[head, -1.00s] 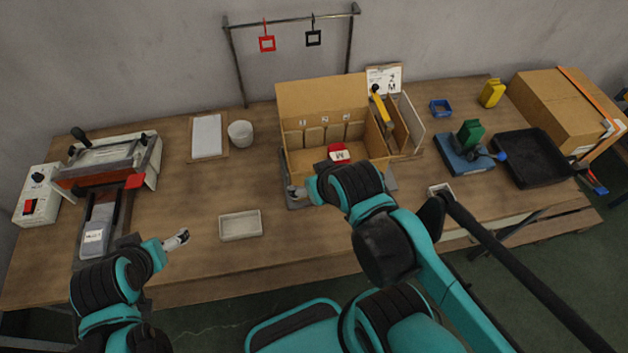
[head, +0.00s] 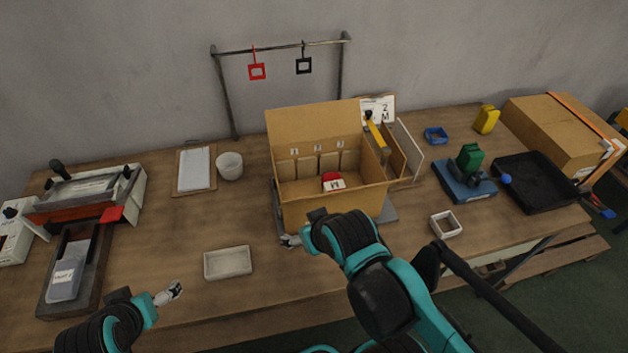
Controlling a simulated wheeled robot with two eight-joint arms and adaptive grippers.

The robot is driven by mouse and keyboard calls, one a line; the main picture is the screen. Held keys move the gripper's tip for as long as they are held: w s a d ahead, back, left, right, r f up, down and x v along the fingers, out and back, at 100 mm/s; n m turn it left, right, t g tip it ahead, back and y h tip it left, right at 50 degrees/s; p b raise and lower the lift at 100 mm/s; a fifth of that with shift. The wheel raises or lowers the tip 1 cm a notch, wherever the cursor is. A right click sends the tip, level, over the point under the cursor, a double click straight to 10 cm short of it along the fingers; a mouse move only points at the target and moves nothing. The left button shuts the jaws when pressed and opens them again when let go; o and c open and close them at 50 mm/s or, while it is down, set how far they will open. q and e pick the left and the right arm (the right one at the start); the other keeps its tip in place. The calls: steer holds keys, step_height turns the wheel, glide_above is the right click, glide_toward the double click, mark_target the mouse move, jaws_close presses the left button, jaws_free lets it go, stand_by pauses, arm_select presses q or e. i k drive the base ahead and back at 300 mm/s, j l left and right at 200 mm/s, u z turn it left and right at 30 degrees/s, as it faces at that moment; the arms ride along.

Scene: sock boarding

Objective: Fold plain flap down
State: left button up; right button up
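An open cardboard box (head: 335,207) stands near the middle of the table. Its plain back flap (head: 314,124) stands raised above the rear wall. Inside are a row of dividers and a red-and-white item (head: 333,182) marked M. My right gripper (head: 290,241) is low, just in front of the box's front left corner, and its wrist hides part of the front. I cannot tell if it touches the box or how far its fingers are open. My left gripper (head: 170,292) is over the table's front left, away from the box, with no object visible in it; its finger opening is unclear.
An empty pale tray (head: 228,263) lies between my grippers. Boards and a card (head: 378,110) stand against the box's right side. A black tray (head: 535,182) and closed carton (head: 565,135) are at right.

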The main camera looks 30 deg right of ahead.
mark_target(324, 120)
steer(key=z, duration=0.35)
steer(key=j+z, duration=0.15)
steer(key=z, duration=0.55)
steer(key=k, duration=0.05)
